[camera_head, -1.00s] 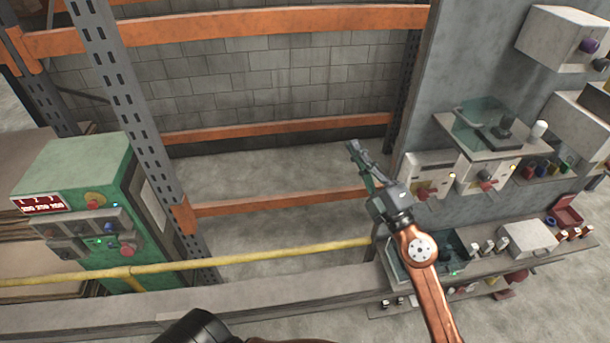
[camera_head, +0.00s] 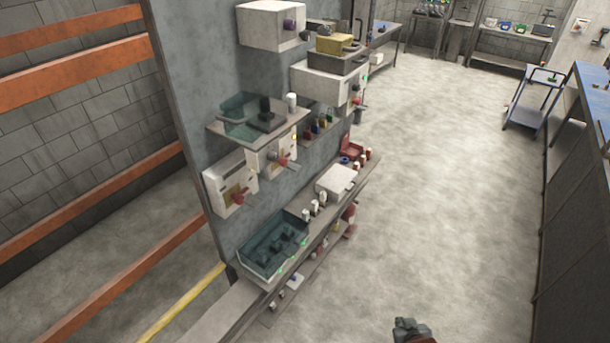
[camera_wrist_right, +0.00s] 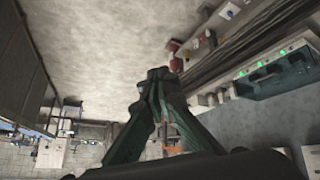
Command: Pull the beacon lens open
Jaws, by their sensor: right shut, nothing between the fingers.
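My right gripper (camera_head: 410,326) shows only in part at the bottom edge of the head view, over bare floor and well apart from the wall panel. In the right wrist view my right gripper (camera_wrist_right: 158,76) has its green fingers together at the tips, with nothing between them. I cannot tell for sure which part is the beacon lens. Small candidates on the panel are a white upright cylinder (camera_head: 292,102) on the upper shelf and a red piece (camera_head: 351,149) at the shelf's far end. My left gripper is not in view.
A grey wall panel (camera_head: 190,70) carries white boxes (camera_head: 231,182) with red knobs, and a lower shelf with a teal tray (camera_head: 273,243) and a white box (camera_head: 336,181). Open floor (camera_head: 450,170) lies to its right. A cart (camera_head: 535,110) and long bench (camera_head: 585,190) stand farther right.

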